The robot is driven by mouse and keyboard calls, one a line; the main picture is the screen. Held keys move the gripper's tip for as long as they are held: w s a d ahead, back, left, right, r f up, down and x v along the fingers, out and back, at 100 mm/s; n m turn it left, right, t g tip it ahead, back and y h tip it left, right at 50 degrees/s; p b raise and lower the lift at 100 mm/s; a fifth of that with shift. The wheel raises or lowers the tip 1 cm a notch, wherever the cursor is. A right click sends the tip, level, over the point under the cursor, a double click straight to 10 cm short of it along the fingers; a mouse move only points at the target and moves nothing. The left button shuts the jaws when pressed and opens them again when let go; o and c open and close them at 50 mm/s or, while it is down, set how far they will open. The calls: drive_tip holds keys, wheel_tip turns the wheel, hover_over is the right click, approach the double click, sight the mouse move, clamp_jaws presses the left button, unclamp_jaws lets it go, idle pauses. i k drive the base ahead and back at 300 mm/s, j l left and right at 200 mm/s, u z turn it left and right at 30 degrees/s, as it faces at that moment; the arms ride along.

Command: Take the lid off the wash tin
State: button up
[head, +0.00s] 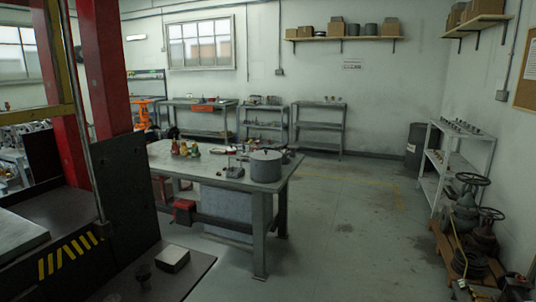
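A grey round tin (266,168), which looks like the wash tin, stands upright on the right front part of the metal workbench (215,175). Its lid (265,154) is on top, with a small knob in the middle. The lid appears to sit flat on the rim. My gripper is not in view, and nothing touches the tin.
Small coloured bottles (185,148) and small parts stand on the bench beside the tin. A red column (105,70) and dark panel block the left. Valves (470,215) stand at right. The floor (350,220) between is clear.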

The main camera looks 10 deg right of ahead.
sight(262, 155)
drive_tip(key=i+z, duration=0.1)
drive_tip(key=i, duration=0.45)
drive_tip(key=i+j+z, duration=0.15)
drive_tip(key=i, duration=0.4)
drive_tip(key=i+j+z, duration=0.1)
drive_tip(key=i, duration=0.45)
drive_tip(key=i+j+z, duration=0.1)
drive_tip(key=i, duration=0.45)
drive_tip(key=i+j+z, duration=0.2)
drive_tip(key=i+j, duration=0.45)
drive_tip(key=i+j+z, duration=0.2)
drive_tip(key=i+j, duration=0.4)
drive_tip(key=j, duration=0.2)
